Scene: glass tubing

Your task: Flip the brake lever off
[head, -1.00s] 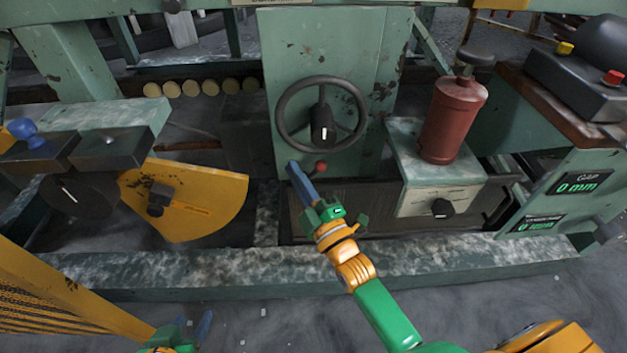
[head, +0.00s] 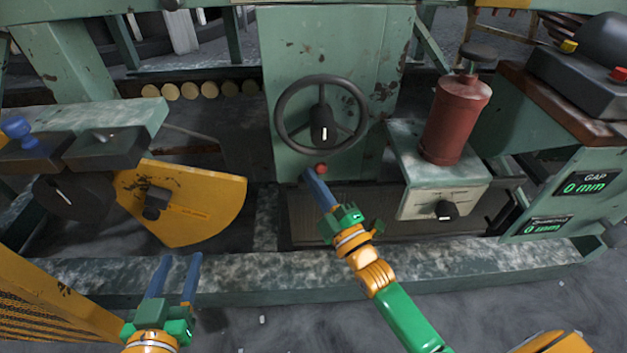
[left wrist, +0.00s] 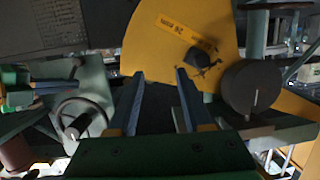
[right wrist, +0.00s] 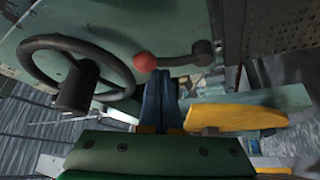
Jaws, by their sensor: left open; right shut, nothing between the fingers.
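The brake lever is a short dark arm with a red ball knob (head: 321,168), low on the green panel under the handwheel. In the right wrist view the red knob (right wrist: 145,62) and its dark arm (right wrist: 180,61) lie just beyond my fingertips. My right gripper (head: 309,173) is shut and empty, its blue fingertips close beside the knob; I cannot tell whether they touch the lever. It also shows in the right wrist view (right wrist: 161,75). My left gripper (head: 181,259) is open and empty, in front of the machine's lower left. The fingers partly hide the lever's arm in the head view.
A black handwheel (head: 285,130) is just above the lever. A yellow quadrant plate (head: 215,205) stands at left, facing my left gripper. A red cylinder (head: 455,120) stands on a green box at right. A mottled green beam (head: 400,268) runs along the front.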

